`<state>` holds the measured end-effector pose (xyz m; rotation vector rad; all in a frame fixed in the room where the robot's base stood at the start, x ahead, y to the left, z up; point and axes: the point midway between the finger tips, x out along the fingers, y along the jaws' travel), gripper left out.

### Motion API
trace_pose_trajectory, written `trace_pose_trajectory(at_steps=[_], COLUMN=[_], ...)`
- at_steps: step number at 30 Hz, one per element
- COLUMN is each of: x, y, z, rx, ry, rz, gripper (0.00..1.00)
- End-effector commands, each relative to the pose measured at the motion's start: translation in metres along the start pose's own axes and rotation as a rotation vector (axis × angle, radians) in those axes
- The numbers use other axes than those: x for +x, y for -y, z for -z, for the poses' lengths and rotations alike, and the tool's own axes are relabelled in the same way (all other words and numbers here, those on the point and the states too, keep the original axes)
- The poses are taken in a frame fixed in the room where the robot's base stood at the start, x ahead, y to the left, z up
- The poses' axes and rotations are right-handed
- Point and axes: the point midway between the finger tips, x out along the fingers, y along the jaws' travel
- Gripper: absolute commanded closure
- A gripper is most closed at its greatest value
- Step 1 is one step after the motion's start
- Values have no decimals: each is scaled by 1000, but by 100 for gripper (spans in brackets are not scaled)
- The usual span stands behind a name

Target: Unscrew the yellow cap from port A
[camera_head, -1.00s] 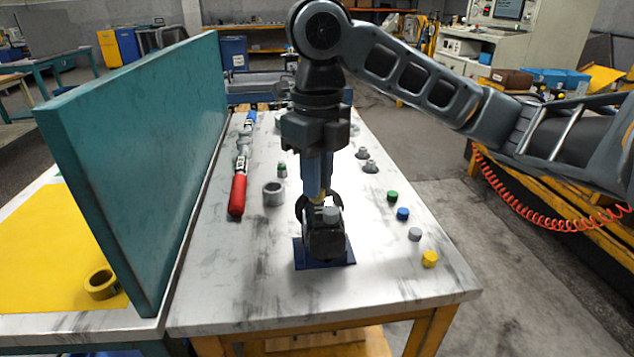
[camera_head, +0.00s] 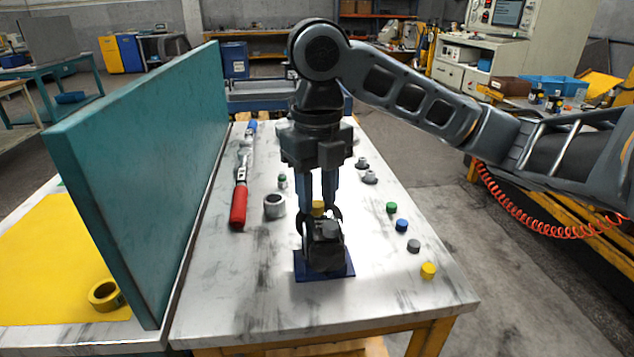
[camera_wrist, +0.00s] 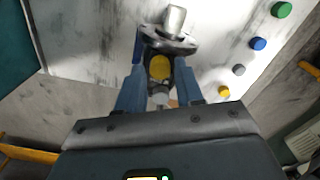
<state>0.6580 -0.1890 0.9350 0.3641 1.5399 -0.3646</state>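The black hydraulic motor (camera_head: 327,250) stands on a dark blue plate (camera_head: 346,270) near the table's front. A yellow cap (camera_head: 318,208) sits at its top, just below my gripper (camera_head: 328,202). In the wrist view the yellow cap (camera_wrist: 160,67) lies between the two blue fingers of my gripper (camera_wrist: 160,72). A gap shows on each side of the cap, so the fingers are apart and hold nothing. The motor's flange (camera_wrist: 180,45) and grey shaft (camera_wrist: 174,19) show beyond it. No port lettering is readable.
Loose green (camera_head: 391,207), blue (camera_head: 401,225), grey (camera_head: 413,246) and yellow (camera_head: 428,270) caps stand to the right. A grey ring (camera_head: 274,206) and a red-handled wrench (camera_head: 239,205) lie left. A tall teal panel (camera_head: 140,170) borders the table's left side.

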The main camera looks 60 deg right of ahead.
Motion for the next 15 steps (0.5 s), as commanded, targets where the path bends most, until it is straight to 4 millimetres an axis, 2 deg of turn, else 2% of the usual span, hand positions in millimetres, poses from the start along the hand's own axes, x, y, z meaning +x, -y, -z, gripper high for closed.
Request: trace_pose_trajectory(at_steps=[1,9,15], x=[-5,-5,-1], y=[0,0,0], z=[0,0,0], rx=[66,441,601], ry=[-2,-3,-1], rz=[-1,-1,0], gripper=[64,64,64])
